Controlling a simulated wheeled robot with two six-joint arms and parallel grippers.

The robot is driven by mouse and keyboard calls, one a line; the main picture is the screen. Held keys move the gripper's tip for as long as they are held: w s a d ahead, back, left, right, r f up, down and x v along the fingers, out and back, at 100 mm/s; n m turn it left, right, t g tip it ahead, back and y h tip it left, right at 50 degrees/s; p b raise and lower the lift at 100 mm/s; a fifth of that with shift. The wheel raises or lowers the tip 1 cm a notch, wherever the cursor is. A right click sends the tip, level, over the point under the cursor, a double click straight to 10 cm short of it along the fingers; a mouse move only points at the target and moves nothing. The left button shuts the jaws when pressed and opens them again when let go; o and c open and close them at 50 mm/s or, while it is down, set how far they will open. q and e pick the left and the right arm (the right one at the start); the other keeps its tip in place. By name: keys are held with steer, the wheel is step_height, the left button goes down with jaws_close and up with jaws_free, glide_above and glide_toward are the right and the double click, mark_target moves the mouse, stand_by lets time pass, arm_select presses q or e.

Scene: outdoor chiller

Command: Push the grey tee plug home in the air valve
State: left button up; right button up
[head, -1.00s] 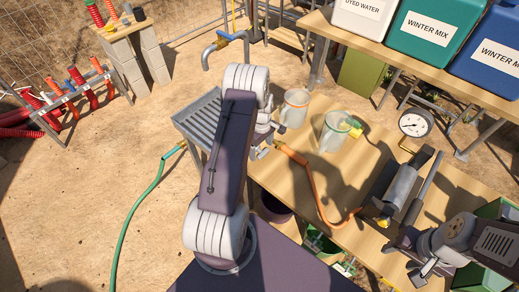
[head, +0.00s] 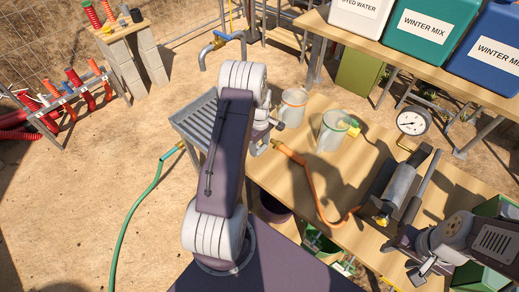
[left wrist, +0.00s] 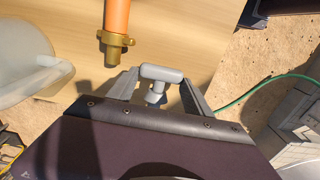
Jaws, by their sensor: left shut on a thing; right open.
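The grey tee plug (left wrist: 160,76) sits between the fingers of my left gripper (left wrist: 157,92) in the left wrist view, its crossbar facing the camera. My left gripper is shut on it. In the head view this gripper (head: 264,142) is over the left end of the wooden table, partly hidden by my own arm, and I cannot make out the plug there. An orange hose end with a brass fitting (left wrist: 115,42) lies close by, apart from the plug. I cannot tell which part is the air valve. My right gripper (head: 426,266) is open near the table's front right.
Two clear jugs, one orange-rimmed (head: 292,106) and one green-rimmed (head: 332,132), stand behind the orange hose (head: 312,185). A metal cylinder (head: 402,185) and a round gauge (head: 412,121) are to the right. A slatted metal tray (head: 190,122) adjoins the table's left.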

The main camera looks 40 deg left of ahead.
arm_select(q)
steer(key=shift+r, duration=0.95)
steer(key=s+d+r+b, duration=0.2)
steer(key=s+d+r, duration=0.2)
steer(key=d+r, duration=0.3)
steer(key=d, duration=0.4)
steer(key=o, duration=0.8)
jaws_close()
steer(key=shift+f, duration=0.1)
